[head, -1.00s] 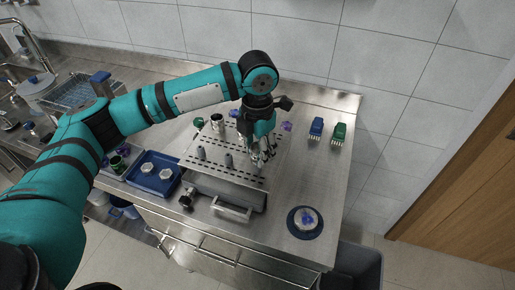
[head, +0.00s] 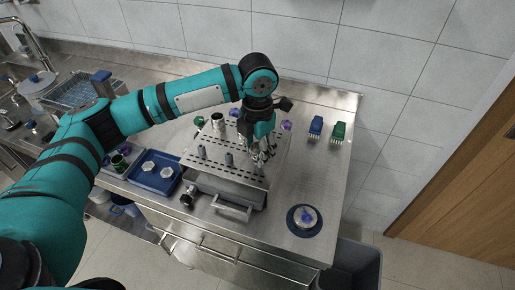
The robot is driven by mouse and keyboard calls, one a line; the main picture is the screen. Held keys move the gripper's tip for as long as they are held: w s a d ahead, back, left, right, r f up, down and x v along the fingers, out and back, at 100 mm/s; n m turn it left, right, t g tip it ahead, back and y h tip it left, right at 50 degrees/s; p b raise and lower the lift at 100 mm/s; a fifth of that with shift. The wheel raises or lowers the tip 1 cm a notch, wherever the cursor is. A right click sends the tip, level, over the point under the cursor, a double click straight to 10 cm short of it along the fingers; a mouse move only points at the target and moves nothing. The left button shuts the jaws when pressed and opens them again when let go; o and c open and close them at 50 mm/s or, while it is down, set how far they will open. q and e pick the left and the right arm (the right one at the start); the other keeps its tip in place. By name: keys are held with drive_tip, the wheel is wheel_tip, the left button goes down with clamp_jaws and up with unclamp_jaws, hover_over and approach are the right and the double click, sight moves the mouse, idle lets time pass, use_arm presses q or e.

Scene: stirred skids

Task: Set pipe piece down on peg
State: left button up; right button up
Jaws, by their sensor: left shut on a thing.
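My left gripper (head: 262,153) is over the right part of a perforated steel rack (head: 212,168), its fingers pointing down. It is shut on the pipe piece, which is small, metallic and mostly hidden among the fingers. I cannot tell whether the piece touches a peg. Two grey upright pegs, a left one (head: 201,152) and a middle one (head: 229,159), stand bare on the rack, left of the gripper. A metal pipe-like cylinder (head: 217,121) stands upright at the rack's back left. My right gripper is out of view.
A dark-ended metal fitting (head: 187,196) lies at the rack's front left. A blue tray (head: 151,187) with hex pieces stands left. A round blue-rimmed dish (head: 304,234) is front right. Blue (head: 316,126) and green (head: 338,131) brushes lie back right. The right countertop is mostly clear.

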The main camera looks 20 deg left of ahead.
use_arm(q)
drive_tip(key=shift+f, duration=0.25)
drive_tip(key=shift+f, duration=0.75)
drive_tip(key=shift+f, duration=0.15)
drive_tip(key=shift+f, duration=0.1)
idle(0.4)
drive_tip(key=shift+f+p, duration=0.3)
drive_tip(key=shift+f, duration=0.3)
idle(0.4)
idle(0.5)
drive_tip(key=shift+p, duration=0.45)
